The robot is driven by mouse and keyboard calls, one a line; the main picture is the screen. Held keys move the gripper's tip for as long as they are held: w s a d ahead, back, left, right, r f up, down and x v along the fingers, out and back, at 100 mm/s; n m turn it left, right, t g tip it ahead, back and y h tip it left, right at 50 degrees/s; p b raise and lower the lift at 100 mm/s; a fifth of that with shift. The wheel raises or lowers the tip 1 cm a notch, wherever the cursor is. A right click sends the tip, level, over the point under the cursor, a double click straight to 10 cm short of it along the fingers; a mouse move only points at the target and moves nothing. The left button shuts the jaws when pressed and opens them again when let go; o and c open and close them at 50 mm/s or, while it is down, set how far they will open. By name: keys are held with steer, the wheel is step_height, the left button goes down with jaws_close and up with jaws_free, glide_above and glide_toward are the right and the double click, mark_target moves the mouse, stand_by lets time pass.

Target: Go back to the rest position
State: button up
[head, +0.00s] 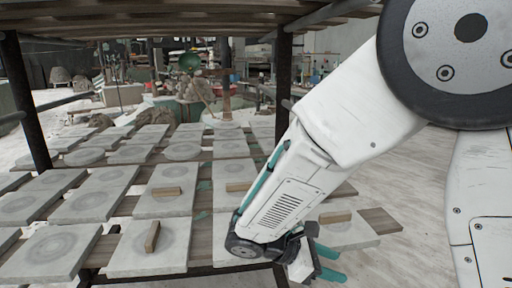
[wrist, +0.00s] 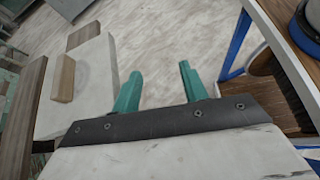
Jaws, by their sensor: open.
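My gripper (head: 328,264) is at the lower middle of the head view, near the front right end of a slatted rack. In the wrist view its two teal fingers (wrist: 158,88) stand apart with nothing between them, over the pale floor. A grey slab (wrist: 90,88) with a wooden block (wrist: 64,79) on it lies to the left of the fingers, apart from them. In the head view my arm reaches down from the upper right and hides part of the rack.
The rack's shelf holds rows of grey slabs (head: 92,204); some carry wooden blocks (head: 152,236). Dark posts (head: 284,75) and an upper shelf (head: 150,18) frame it. In the wrist view a wooden surface with a blue frame (wrist: 236,46) stands at right. Pale floor (head: 400,190) is open to the right.

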steer(key=s+d+r+m+y, duration=0.5)
steer(key=s+r+m+y, duration=0.1)
steer(key=s+m, duration=0.2)
steer(key=s+d+r+m+y, duration=0.5)
steer(key=s+r+m+y, duration=0.1)
steer(key=s+m, duration=0.3)
steer(key=shift+s+r+t, duration=0.2)
steer(key=shift+s+t, duration=0.15)
steer(key=shift+t, duration=0.05)
